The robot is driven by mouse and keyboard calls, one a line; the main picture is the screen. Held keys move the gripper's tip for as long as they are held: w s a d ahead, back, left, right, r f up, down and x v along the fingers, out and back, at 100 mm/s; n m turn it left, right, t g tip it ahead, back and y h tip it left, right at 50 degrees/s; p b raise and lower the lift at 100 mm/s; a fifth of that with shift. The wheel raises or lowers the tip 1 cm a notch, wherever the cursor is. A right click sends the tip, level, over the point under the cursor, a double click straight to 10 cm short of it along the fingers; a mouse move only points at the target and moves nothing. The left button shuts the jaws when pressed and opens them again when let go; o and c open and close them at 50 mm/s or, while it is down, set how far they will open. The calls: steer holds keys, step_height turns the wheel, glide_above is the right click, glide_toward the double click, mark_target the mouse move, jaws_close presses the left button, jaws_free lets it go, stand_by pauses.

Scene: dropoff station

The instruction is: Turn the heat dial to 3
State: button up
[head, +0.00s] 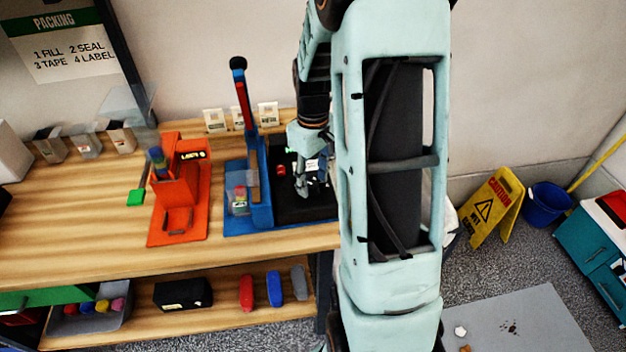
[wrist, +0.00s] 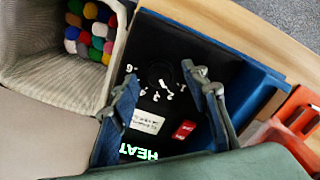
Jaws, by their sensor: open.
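The heat dial (wrist: 162,77) is a dark round knob on a black panel (wrist: 207,55), with white numbers around part of it in the wrist view. The dial's pointer is too dark to read. The panel bears a green-white HEAT sign (wrist: 138,152), a white label (wrist: 147,121) and a red switch (wrist: 184,130). My gripper (wrist: 160,80) is open, with one finger on each side of the dial in the picture; I cannot tell whether they touch it. In the head view my gripper (head: 304,188) is over the black unit (head: 292,211), and the dial is hidden there.
A blue sealer with a tall lever (head: 262,210) stands left of the black unit, and an orange device (head: 200,200) farther left. A bin of coloured pieces (wrist: 48,75) is beside the panel in the wrist view. Small cards (head: 215,121) stand behind.

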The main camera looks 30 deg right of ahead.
steer(key=shift+f, duration=0.35)
jaws_close()
steer(key=shift+m, duration=0.3)
steer(key=shift+m+b, duration=0.5)
steer(key=shift+m, duration=2.1)
jaws_free()
